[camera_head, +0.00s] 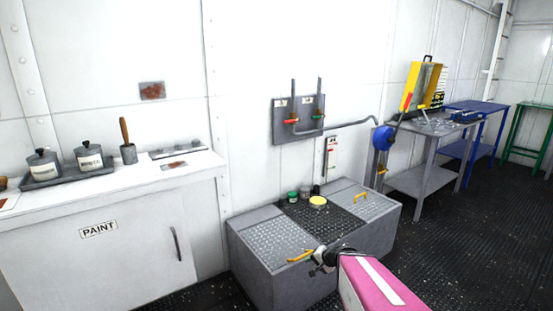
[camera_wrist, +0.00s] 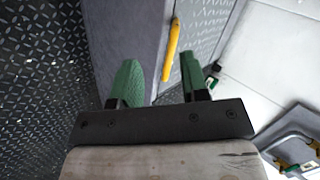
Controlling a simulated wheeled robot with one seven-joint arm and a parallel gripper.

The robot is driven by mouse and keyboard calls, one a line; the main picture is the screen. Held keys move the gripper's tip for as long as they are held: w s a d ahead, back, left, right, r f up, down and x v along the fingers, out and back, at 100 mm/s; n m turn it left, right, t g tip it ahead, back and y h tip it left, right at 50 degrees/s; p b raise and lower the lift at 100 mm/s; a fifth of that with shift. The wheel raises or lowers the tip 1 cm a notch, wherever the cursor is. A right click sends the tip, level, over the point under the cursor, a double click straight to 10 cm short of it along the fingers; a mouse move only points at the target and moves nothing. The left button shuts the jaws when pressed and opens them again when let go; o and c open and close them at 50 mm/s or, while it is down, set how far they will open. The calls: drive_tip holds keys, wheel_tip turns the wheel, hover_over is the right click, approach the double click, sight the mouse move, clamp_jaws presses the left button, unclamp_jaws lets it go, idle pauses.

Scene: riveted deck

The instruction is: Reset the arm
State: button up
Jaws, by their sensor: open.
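My gripper (camera_head: 318,262) is in the lower middle of the head view, at the end of my pink arm, in front of the grey chest (camera_head: 264,280). In the wrist view its two green fingers stand apart with nothing between them (camera_wrist: 158,75). A yellow handle (camera_head: 301,256) shows close to the gripper in the head view. A yellow handle (camera_wrist: 172,37) also lies beyond the fingers in the wrist view, apart from them. Part of the chest front is hidden behind my arm.
A white paint cabinet (camera_head: 120,262) stands left, with pots on a tray. Small jars and a yellow-lidded tin (camera_head: 318,201) stand on the chest's dark middle. A grey panel with valves (camera_head: 299,119) hangs behind. Grey, blue and green tables stand right. The dark floor (camera_head: 450,230) there is clear.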

drive_tip(key=s+d+r+n+g+h, duration=0.3)
drive_tip(key=s+r+n+g+h, duration=0.3)
drive_tip(key=s+h, duration=0.1)
drive_tip(key=shift+s+r, duration=0.3)
drive_tip(key=shift+s, duration=0.35)
idle(0.3)
